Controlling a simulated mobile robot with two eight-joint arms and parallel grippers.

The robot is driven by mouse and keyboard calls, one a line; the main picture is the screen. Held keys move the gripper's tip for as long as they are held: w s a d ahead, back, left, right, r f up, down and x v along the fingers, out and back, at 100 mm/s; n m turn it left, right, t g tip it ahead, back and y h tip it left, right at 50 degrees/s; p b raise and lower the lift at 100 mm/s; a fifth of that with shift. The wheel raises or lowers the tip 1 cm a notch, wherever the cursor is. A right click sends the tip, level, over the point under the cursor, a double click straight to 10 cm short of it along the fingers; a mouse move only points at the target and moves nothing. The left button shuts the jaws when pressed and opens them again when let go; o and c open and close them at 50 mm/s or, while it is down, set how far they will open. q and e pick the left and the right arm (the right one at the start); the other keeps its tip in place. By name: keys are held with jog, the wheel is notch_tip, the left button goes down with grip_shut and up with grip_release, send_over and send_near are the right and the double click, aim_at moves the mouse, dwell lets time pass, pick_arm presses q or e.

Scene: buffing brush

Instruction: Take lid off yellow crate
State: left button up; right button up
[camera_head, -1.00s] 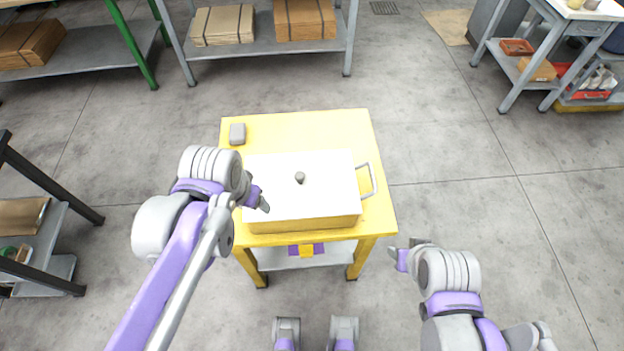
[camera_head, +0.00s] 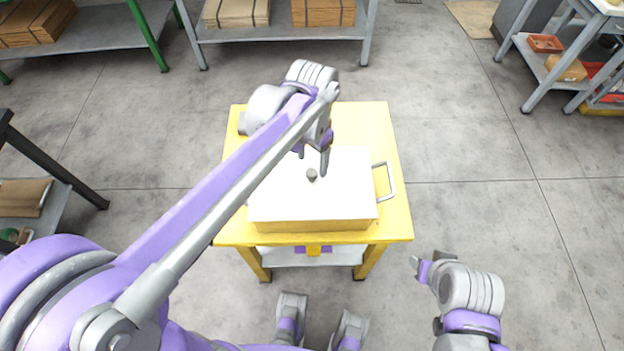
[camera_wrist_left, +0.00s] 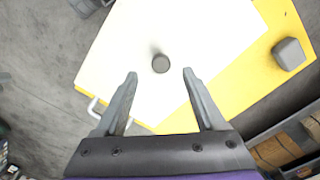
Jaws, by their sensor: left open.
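The yellow crate (camera_head: 312,225) sits on a yellow table, covered by a flat white lid (camera_head: 350,195). A small dark grey knob (camera_head: 311,175) stands on the lid's middle; it also shows in the left wrist view (camera_wrist_left: 160,63). My left gripper (camera_head: 313,162) is open above the lid, close to the knob. In the left wrist view its fingertips (camera_wrist_left: 160,74) are apart, and the knob appears between and just beyond them. Whether they touch it is unclear. My right gripper (camera_head: 429,259) hangs right of the table, away from the crate; its opening is unclear.
A handle (camera_head: 391,180) sticks out at the crate's right. A grey block (camera_wrist_left: 289,54) rests on the table's far left corner. Shelves with cardboard (camera_head: 237,12) stand behind. Floor right of the table is clear.

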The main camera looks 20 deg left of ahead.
aim_at(311, 172)
pick_arm(q)
notch_tip(311, 172, down, 5)
jog(key=shift+a+r, duration=0.1)
grip_shut()
dwell(0.4)
dwell(1.1)
